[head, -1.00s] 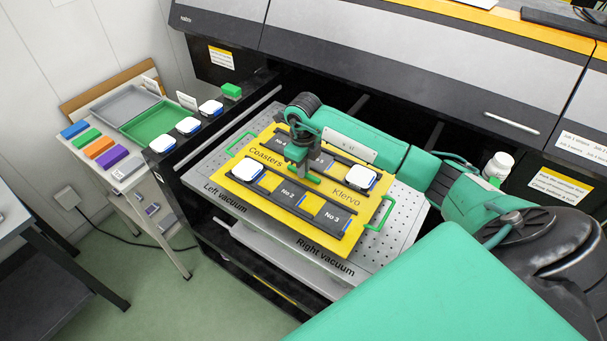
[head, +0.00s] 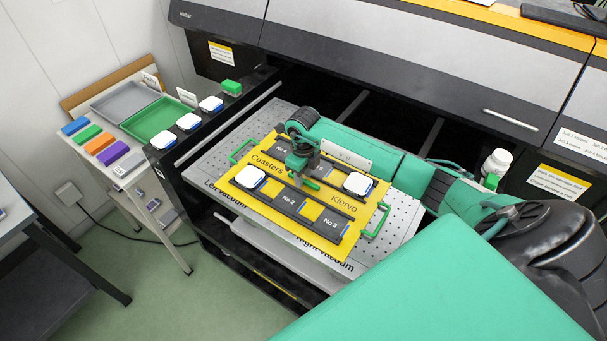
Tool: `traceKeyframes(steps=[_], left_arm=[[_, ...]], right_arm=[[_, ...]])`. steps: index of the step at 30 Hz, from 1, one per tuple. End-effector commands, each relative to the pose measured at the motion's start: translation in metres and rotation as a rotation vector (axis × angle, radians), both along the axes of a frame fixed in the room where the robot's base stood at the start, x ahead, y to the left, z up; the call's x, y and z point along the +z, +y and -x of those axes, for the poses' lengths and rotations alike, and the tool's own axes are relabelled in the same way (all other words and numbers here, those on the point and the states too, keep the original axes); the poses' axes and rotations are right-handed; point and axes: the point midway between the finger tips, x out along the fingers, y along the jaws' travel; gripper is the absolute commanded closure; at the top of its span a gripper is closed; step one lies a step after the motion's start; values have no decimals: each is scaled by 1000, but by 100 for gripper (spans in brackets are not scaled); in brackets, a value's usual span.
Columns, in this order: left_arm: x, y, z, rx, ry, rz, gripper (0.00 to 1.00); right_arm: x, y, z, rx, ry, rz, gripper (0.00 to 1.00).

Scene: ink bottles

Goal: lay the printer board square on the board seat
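The printer board (head: 365,207) is yellow, marked Coasters and Klervo, with dark numbered slots and green handles at its left and right ends. White coasters sit in two of its slots. It is over the perforated grey metal bed (head: 401,207), apparently the board seat, and its front edge covers part of the Left vacuum and Right vacuum labels. My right gripper (head: 299,171) reaches down to the board's middle and looks shut on a green grip there; its fingertips are small and partly hidden. Whether the board touches the bed is unclear. My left gripper is out of view.
The bed is in an open printer drawer under the hood (head: 400,65). White coasters (head: 189,122) and a green block (head: 231,87) lie along the left rail. A side table carries a grey tray (head: 122,99), a green tray (head: 155,121) and coloured blocks. A white bottle (head: 497,162) stands right.

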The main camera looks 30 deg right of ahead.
Motion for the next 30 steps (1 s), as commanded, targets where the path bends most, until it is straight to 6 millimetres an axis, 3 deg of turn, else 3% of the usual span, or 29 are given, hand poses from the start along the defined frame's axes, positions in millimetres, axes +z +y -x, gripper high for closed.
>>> traceKeyframes(steps=[11,12,24,30], left_arm=[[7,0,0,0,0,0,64],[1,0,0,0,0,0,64],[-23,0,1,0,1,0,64],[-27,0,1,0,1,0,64]], right_arm=[[7,0,0,0,0,-1,66],[10,0,-1,0,-2,0,66],[93,0,-1,1,-4,0,66],[118,0,-1,0,-1,1,66]])
